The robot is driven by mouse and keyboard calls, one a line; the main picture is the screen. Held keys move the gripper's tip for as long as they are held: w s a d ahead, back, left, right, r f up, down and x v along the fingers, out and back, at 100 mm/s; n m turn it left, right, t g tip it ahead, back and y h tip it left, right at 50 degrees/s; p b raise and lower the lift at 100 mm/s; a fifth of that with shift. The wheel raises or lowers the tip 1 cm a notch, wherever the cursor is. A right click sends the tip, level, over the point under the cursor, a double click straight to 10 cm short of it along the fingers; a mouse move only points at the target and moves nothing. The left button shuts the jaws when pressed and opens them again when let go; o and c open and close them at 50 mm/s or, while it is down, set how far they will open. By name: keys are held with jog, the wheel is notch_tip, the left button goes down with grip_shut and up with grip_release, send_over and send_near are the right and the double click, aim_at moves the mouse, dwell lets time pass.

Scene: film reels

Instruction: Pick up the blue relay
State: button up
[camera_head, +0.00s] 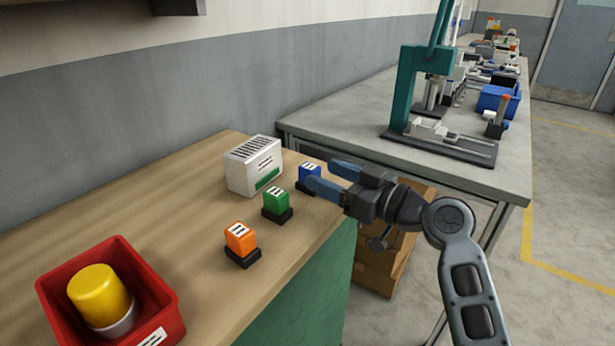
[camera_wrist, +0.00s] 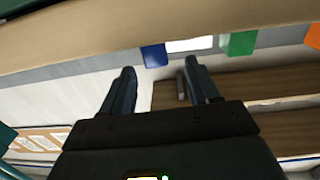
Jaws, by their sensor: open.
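The blue relay (camera_head: 309,173) stands upright on a dark base near the right edge of the wooden bench. My gripper (camera_head: 323,175) is open and empty, just to the right of the blue relay, with one finger overlapping it in the head view. In the wrist view, the blue relay (camera_wrist: 154,55) shows ahead of my gripper (camera_wrist: 158,67), in line with the gap between the fingertips. Whether a finger touches it I cannot tell. The relay's lower right part is hidden by the near finger in the head view.
A green relay (camera_head: 276,201) and an orange relay (camera_head: 240,240) stand nearer on the bench. A white box (camera_head: 246,171) stands left of the blue relay. A red bin (camera_head: 165,312) holds a yellow-topped cylinder (camera_head: 99,292). A grey bench (camera_head: 350,122) carries a teal press (camera_head: 409,85).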

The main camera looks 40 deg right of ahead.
aim_at(310, 166)
jog(key=shift+d+p+x, duration=0.2)
jog(key=shift+p+x, duration=0.4)
jog(key=shift+x, duration=2.1)
jog(key=c, duration=1)
jog(key=shift+r, duration=0.1)
jog(key=shift+c, duration=0.3)
jog(key=shift+r, duration=0.1)
